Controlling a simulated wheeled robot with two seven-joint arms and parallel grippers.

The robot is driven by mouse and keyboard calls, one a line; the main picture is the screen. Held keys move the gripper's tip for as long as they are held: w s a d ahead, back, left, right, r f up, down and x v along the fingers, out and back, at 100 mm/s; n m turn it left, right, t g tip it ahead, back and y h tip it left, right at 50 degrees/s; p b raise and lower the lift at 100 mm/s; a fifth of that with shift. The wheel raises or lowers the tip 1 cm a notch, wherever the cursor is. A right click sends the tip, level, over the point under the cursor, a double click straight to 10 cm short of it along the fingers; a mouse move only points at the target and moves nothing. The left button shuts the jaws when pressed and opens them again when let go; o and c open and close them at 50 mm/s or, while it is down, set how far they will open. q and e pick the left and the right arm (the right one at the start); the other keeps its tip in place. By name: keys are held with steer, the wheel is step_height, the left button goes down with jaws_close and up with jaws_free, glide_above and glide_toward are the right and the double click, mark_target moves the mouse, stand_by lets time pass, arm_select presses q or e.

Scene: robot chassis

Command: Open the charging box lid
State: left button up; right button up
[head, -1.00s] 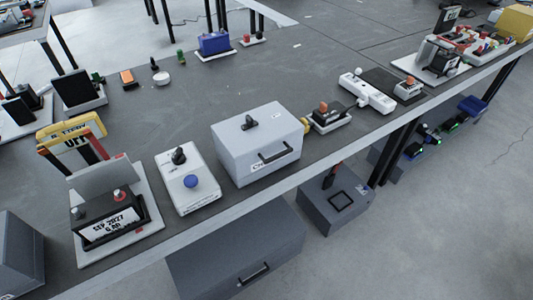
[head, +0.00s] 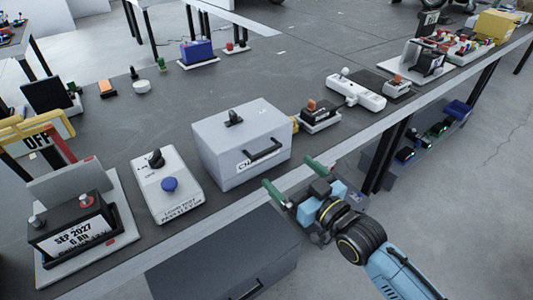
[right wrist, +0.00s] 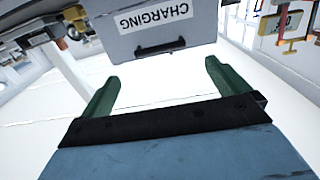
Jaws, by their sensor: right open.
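The charging box (head: 215,163) is a light grey box on the dark table, with its lid (head: 240,118) shut. A black handle (head: 263,153) and a label are on its front face, and a black knob sits on top. In the right wrist view the box (right wrist: 120,42) appears upside down, with its handle (right wrist: 160,48) beyond the fingertips. My right gripper (head: 292,173) is open and empty, with green fingers, in front of and below the box's front right side, apart from it. In the right wrist view my right gripper (right wrist: 158,72) has nothing between its fingers. My left gripper is not in view.
A white load-test unit (head: 167,192) with a blue button stands left of the box. A small switch unit (head: 320,118) and a white power strip (head: 357,92) are to the right. A grey cabinet (head: 215,265) is below the table edge.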

mark_target(268, 153)
steer(key=b+x, duration=0.1)
steer(key=x, duration=0.8)
steer(key=shift+w+a+b, duration=0.15)
steer(key=shift+w+b, duration=0.05)
steer(key=shift+b, duration=0.2)
steer(key=shift+w+a, duration=0.25)
steer(key=shift+w, duration=0.05)
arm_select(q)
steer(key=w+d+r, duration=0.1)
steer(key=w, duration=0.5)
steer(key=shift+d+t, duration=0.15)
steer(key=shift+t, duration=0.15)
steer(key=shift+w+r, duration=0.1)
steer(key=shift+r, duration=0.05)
arm_select(e)
steer(key=c, duration=1.3)
